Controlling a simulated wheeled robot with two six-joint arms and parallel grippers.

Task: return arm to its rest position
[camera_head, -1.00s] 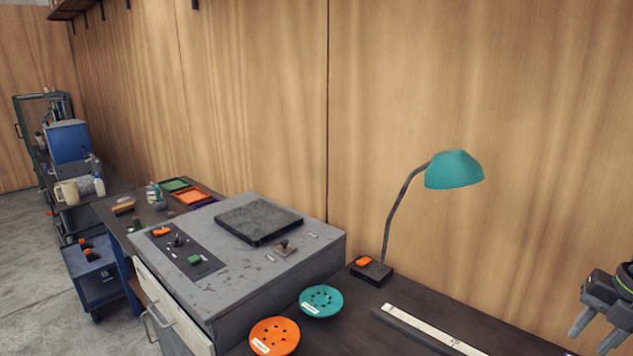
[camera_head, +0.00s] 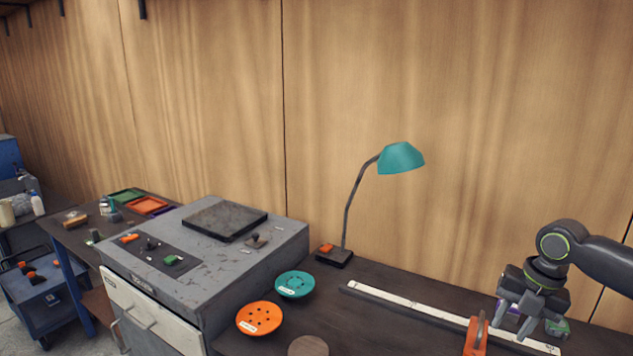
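My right arm (camera_head: 600,262) comes in from the right edge above the dark bench. My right gripper (camera_head: 514,322) points down over the far end of the long pale strip, its fingers apart. I see nothing held between them. A small purple item (camera_head: 513,309) shows behind the fingers, partly hidden, and a green item (camera_head: 557,327) is just right of them. My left gripper is out of view.
A teal desk lamp (camera_head: 401,158) stands at the back of the bench (camera_head: 385,335). The pale strip (camera_head: 420,308) lies along it. An orange upright item (camera_head: 474,337) and a round brown piece (camera_head: 308,347) are near the front. A grey machine cabinet (camera_head: 225,262) stands left.

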